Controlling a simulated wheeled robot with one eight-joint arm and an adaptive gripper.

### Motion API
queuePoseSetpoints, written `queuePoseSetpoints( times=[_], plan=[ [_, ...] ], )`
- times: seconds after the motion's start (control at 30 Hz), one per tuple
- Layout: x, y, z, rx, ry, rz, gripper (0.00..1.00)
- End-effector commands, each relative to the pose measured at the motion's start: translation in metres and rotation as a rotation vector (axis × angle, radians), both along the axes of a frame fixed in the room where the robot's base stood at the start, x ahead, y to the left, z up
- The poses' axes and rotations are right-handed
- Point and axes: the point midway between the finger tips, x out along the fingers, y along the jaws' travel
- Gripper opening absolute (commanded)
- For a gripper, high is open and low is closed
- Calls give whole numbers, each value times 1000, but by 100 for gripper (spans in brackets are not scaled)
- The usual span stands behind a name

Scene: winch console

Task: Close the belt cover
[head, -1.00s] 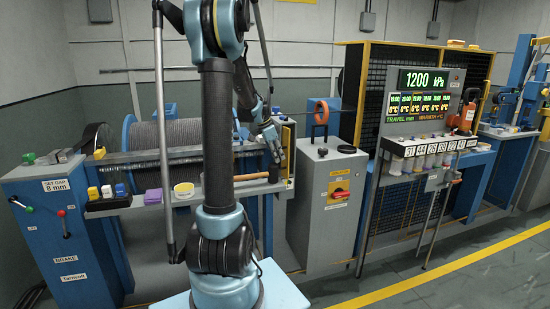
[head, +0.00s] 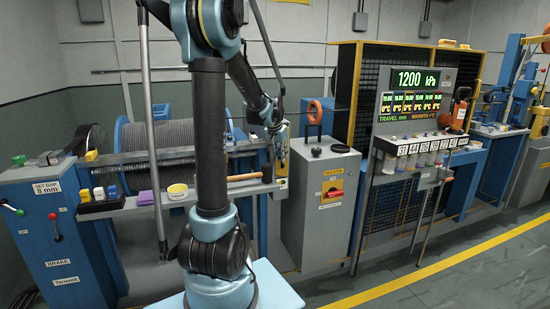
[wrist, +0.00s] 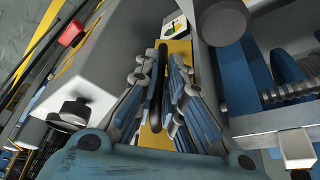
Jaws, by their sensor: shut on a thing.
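My gripper (wrist: 162,85) is closed around an upright black bar handle (wrist: 158,75) in the wrist view, with one finger on each side of it. The handle stands in front of a yellow panel (wrist: 178,50), which looks like the belt cover. A green and white mark (wrist: 176,25) shows near the panel's top end. In the head view my gripper (head: 280,150) is at the right end of the winch frame, and a little yellow of the panel shows beside it. My fingers hide most of the panel, so its exact position is hard to tell.
A grey cabinet (head: 322,215) with a red-yellow switch stands just right of my gripper. The winch drum (head: 170,135) is to the left. Open floor lies in front right.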

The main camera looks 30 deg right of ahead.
Motion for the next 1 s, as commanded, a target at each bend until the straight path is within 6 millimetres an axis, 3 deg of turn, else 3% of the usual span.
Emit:
queuePoseSetpoints(
  times=[0.5,0.87,0.9,1.0],
  plan=[
    [9,-26,1,0,-10,463,0],
    [12,-30,1,4,-8,601,0],
    [12,-30,1,4,-8,601,12],
    [11,-30,0,3,-7,600,30]
  ],
)
